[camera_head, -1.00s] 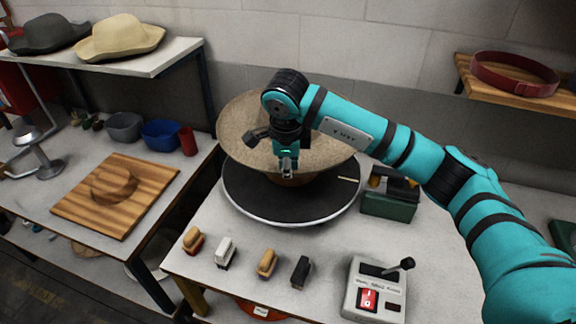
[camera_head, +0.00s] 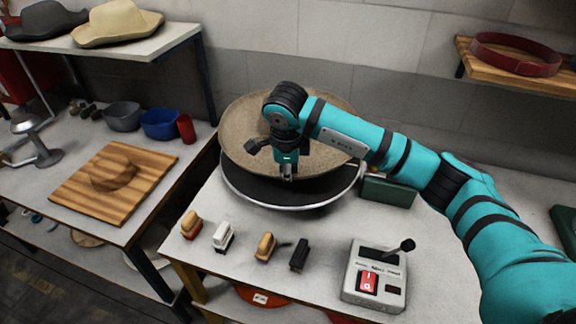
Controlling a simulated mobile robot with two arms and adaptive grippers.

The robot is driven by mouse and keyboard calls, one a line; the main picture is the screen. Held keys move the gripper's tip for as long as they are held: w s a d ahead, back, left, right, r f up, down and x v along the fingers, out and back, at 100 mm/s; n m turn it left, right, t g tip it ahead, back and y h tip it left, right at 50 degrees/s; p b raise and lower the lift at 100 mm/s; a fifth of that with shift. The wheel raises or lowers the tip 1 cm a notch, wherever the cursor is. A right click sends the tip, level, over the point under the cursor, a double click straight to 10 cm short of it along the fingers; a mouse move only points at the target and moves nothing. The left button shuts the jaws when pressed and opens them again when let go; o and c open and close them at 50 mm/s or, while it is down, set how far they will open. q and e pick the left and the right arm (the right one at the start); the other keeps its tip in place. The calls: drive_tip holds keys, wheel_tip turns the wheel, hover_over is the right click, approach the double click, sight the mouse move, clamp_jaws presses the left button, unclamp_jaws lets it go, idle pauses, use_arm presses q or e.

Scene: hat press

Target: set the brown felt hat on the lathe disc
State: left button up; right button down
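The brown felt hat (camera_head: 241,125) shows as a wide, round tan brim over the lathe disc (camera_head: 257,192), slightly tilted. Its near edge lies just above the dark disc surface, and only the disc's near part and pale rim show. I cannot tell whether the hat touches the disc. My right gripper (camera_head: 287,175) reaches in from the right over the hat and points down. Its fingertips are close together at the near edge of the brim and appear shut on it. My wrist and forearm hide the hat's middle and right side. My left gripper is not in view.
A control box (camera_head: 376,275) with a lever stands at the bench's front right. Several small brushes (camera_head: 222,237) stand along the front. A green box (camera_head: 388,191) stands right of the disc. Other hats (camera_head: 117,22) sit on the left shelf. A wooden board (camera_head: 117,182) lies on the left table.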

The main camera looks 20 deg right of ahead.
drive_tip(key=shift+s+b+x, duration=0.2)
drive_tip(key=shift+b+x, duration=0.25)
drive_tip(key=shift+x, duration=0.45)
drive_tip(key=shift+a+f+b, duration=0.1)
drive_tip(key=shift+f+b, duration=0.55)
drive_tip(key=shift+f, duration=0.1)
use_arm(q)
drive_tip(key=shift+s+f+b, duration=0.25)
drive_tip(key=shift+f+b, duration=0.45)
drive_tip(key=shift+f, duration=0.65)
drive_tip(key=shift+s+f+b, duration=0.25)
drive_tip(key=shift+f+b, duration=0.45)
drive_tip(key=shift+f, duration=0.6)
use_arm(e)
drive_tip(key=shift+s+x, duration=0.15)
drive_tip(key=shift+x, duration=0.6)
drive_tip(key=shift+s+x, duration=0.2)
drive_tip(key=shift+x, duration=0.6)
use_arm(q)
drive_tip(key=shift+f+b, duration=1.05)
use_arm(e)
drive_tip(key=shift+a+f, duration=0.1)
drive_tip(key=shift+f, duration=1)
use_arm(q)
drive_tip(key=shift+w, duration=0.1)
use_arm(e)
drive_tip(key=shift+r, duration=0.1)
drive_tip(key=c, duration=1.3)
unclamp_jaws()
